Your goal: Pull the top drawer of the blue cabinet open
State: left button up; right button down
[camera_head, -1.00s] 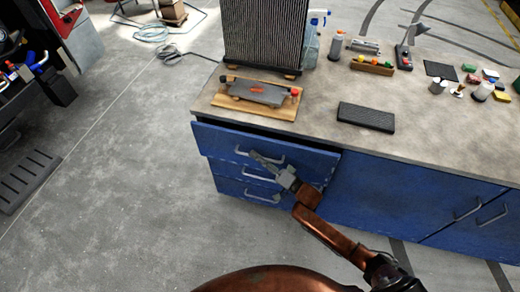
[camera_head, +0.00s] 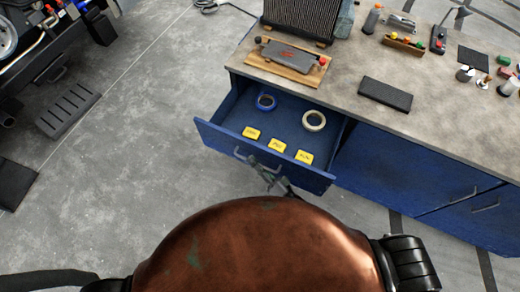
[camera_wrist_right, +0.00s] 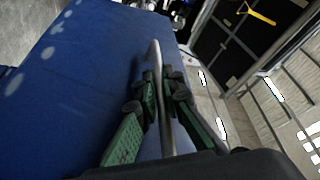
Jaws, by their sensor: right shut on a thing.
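The top drawer (camera_head: 285,127) of the blue cabinet (camera_head: 400,165) stands well out from the cabinet body. Its inside shows two tape rolls, one blue (camera_head: 265,102) and one pale (camera_head: 314,121), and several yellow boxes (camera_head: 276,146). My right gripper (camera_head: 262,169) is at the drawer's front face, on the metal handle (camera_head: 242,155). In the right wrist view the green-padded fingers (camera_wrist_right: 162,98) are shut around the handle bar (camera_wrist_right: 157,75), beside the blue drawer front (camera_wrist_right: 75,75). My left gripper is not in view.
The worktop (camera_head: 340,75) above holds a grey device on a wooden board (camera_head: 287,72), a dark block (camera_head: 386,94) and several small items near the back. Lower cabinet doors with handles (camera_head: 485,207) are at right.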

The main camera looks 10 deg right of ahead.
jog(key=shift+s+a, duration=0.6)
jog(key=shift+s, duration=0.35)
jog(key=c, duration=2.3)
grip_release()
jog(key=shift+d, duration=0.1)
jog(key=v, duration=1.2)
jog(key=shift+f, duration=0.1)
